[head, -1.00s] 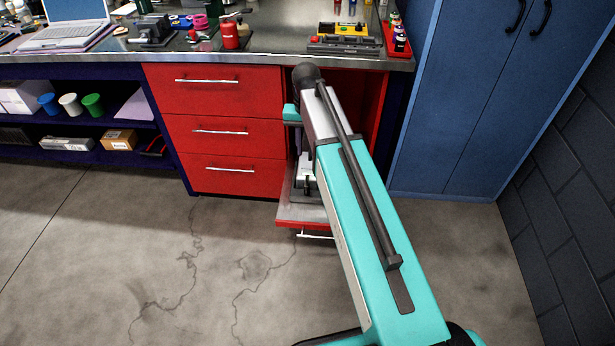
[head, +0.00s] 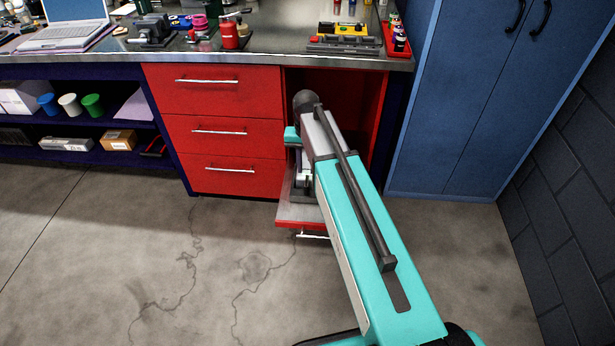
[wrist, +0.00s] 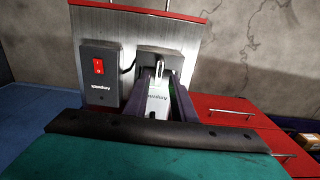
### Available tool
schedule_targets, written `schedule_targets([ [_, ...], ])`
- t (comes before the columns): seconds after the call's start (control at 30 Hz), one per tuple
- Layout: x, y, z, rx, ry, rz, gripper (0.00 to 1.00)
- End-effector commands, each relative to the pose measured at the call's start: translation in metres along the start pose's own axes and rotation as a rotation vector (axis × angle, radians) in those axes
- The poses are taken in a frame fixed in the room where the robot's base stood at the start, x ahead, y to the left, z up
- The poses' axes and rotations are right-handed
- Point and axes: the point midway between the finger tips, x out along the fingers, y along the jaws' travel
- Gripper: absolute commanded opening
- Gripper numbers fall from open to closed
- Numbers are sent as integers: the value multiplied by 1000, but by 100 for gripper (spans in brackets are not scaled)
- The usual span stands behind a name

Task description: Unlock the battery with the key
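A white battery (wrist: 158,102) with dark lettering sits in a dark dock (wrist: 165,64) on the pulled-out metal shelf (wrist: 118,28) of the bench. A small part of this white and black unit (head: 303,182) also shows in the head view beside my arm. My gripper's two dark purple fingers (wrist: 162,86) stand apart on either side of the battery in the wrist view. I cannot tell whether they touch it. A small pale upright piece (wrist: 162,68) shows just past the fingertips; I cannot tell if it is the key. My arm hides most of the shelf in the head view.
A black box with a red switch (wrist: 98,68) stands beside the dock. Closed red drawers (head: 215,130) are left of the open bay, and a blue cabinet (head: 470,110) is to the right. The bench top (head: 270,58) is above. The floor in front is clear.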

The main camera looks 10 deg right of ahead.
Motion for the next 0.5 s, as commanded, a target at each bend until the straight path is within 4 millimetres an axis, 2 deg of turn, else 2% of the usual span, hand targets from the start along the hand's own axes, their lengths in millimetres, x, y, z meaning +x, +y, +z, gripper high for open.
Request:
schedule_targets([
  [0.2,29,0,1,0,-2,1,23],
  [0.5,53,0,0,0,-1,0,23],
])
